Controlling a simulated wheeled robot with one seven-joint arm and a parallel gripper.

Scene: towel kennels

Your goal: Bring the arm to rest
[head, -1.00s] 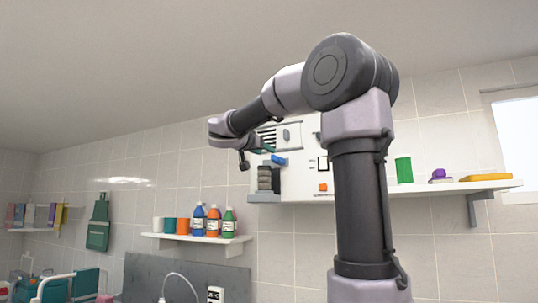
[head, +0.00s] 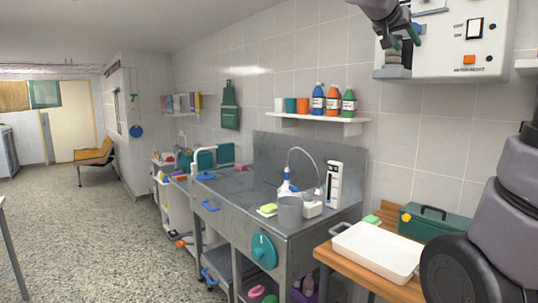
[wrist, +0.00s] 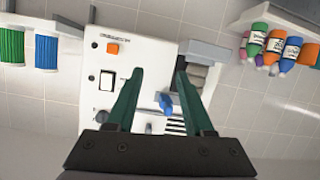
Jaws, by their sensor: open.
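My gripper (wrist: 160,74) has two dark green fingers that stand apart in the wrist view. A small blue part (wrist: 166,103) shows between the fingers. I cannot tell its distance from them. In the head view my gripper (head: 414,36) is small at the upper right, in front of the left side of the same white unit (head: 450,55). The upper part of my arm is cut off by the frame's top and right edges.
A shelf (head: 350,128) with bottles and cups hangs left of the unit. Below are a steel sink bench (head: 225,196), a wooden table edge (head: 330,256), a white tray (head: 372,252) and a green toolbox (head: 432,224). Open speckled floor (head: 90,235) lies to the left.

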